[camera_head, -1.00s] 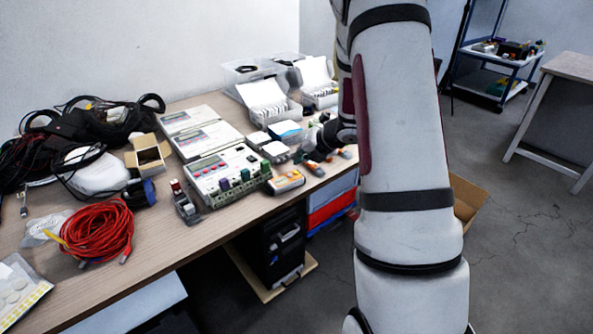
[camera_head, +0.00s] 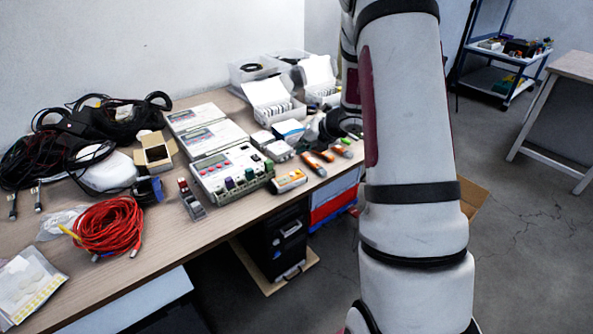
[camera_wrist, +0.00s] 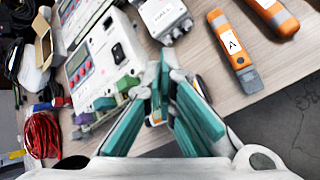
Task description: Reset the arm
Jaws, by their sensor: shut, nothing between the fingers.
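My arm (camera_head: 408,140) crosses the right half of the head view and hides part of my gripper. The dark wrist end (camera_head: 340,124) shows over the workbench's right side, near the orange devices. In the wrist view my gripper (camera_wrist: 163,95) has teal-padded fingers, shut and empty. It is above the bench, near the white control unit (camera_wrist: 115,50). A small orange-and-white device (camera_wrist: 155,122) shows partly behind the fingers. Orange handheld devices (camera_wrist: 237,50) lie at the upper right of the wrist view, one marked "A", apart from the fingers.
The wooden bench (camera_head: 165,235) holds red cable (camera_head: 108,225), black cables (camera_head: 110,120), a small open carton (camera_head: 155,152) and white control units (camera_head: 230,172). Clear bins (camera_head: 262,68) stand at the back. A black case (camera_head: 283,240) is below. Floor at right is mostly open.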

